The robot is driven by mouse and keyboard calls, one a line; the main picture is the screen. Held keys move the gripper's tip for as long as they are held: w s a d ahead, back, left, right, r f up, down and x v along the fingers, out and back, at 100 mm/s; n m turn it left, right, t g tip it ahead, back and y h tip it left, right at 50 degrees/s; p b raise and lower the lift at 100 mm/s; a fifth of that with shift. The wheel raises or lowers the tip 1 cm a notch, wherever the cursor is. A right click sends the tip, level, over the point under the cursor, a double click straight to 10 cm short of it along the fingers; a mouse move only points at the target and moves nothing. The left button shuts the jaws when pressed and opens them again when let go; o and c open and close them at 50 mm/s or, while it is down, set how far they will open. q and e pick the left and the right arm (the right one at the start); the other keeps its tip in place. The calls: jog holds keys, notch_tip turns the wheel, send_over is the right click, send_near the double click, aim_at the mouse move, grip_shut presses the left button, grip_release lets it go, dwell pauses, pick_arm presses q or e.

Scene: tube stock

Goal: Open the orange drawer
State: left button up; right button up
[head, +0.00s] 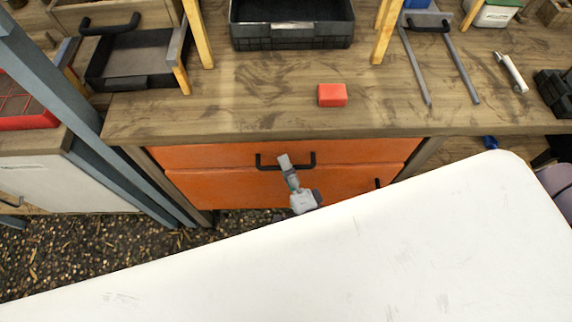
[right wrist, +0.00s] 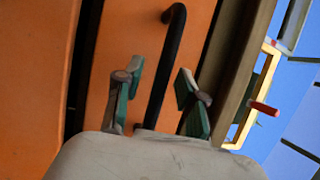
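The orange drawer (head: 210,157) sits under the front edge of the wooden workbench, and its front looks closed. Its black bar handle (head: 270,166) is on the front and also shows in the right wrist view (right wrist: 168,70). My right gripper (head: 284,162) is at the handle. In the right wrist view its two fingers (right wrist: 160,78) are apart, one on each side of the handle bar, with gaps visible. I cannot tell how deep the bar sits between them. My left gripper is not in view.
A second orange front (head: 345,180) lies directly below, with a dark handle (head: 378,183) partly hidden. A red block (head: 332,95) and a black bin (head: 291,36) stand on the workbench (head: 220,105). A white cabinet (head: 70,183) is at the left.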

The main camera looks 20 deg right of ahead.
grip_shut()
jog(key=shift+s, duration=0.1)
